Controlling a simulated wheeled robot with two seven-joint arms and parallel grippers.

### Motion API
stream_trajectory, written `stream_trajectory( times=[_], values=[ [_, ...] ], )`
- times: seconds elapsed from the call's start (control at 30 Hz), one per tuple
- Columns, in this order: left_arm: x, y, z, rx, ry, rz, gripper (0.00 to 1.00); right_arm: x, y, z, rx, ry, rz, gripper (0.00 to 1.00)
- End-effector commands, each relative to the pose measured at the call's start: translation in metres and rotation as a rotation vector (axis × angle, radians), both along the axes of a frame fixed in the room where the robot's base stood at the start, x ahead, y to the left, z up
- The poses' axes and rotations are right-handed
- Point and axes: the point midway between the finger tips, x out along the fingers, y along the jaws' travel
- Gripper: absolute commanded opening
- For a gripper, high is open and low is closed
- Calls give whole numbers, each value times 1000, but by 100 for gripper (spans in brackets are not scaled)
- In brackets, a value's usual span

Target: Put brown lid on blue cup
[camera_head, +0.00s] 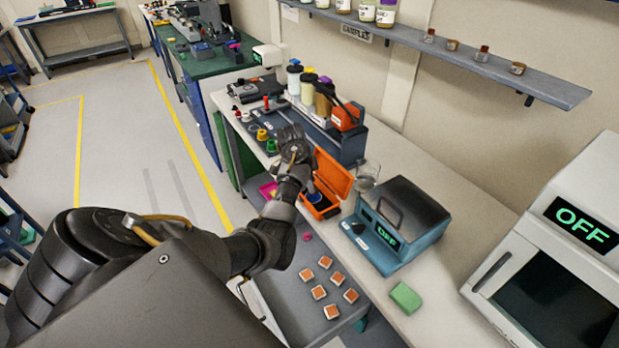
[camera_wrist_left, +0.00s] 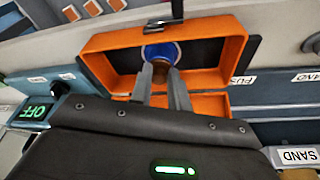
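The blue cup (camera_wrist_left: 160,50) sits inside the open orange box (camera_wrist_left: 240,50) in the left wrist view. In the head view the orange box (camera_head: 338,178) stands on the bench, and a bit of blue shows inside it beside my arm. My left gripper (camera_wrist_left: 161,78) reaches over the box's edge. Its fingers are a little apart, with the brown lid (camera_wrist_left: 161,73) between their tips, right beside the cup's rim. The fingers hide part of the cup and lid; I cannot tell whether lid and cup touch. My right gripper is not in view.
A blue-grey device with an OFF display (camera_head: 398,222) stands right of the box, a glass beaker (camera_head: 367,175) behind it. A bottle rack (camera_head: 335,140) is at the far side. Several orange-brown square pieces (camera_head: 325,262) lie on a lower grey surface. A green block (camera_head: 406,297) lies nearer.

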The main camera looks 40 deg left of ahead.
Motion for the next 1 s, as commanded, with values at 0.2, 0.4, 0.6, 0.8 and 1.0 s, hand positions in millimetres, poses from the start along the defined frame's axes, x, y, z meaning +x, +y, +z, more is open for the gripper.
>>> stream_trajectory(
  times=[0.2, 0.4, 0.6, 0.8, 1.0],
  values=[
    [0, 0, 0, 0, 0, 0, 40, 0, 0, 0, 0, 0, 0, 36],
    [0, 0, 0, 0, 0, 0, 40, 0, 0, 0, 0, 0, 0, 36],
    [-3, 4, 16, 2, -4, 1, 40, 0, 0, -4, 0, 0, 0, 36],
    [-12, 11, 62, 2, -3, 1, 40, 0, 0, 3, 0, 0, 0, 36],
    [-18, 15, 92, -2, 0, 2, 40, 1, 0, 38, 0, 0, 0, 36]
  ],
)
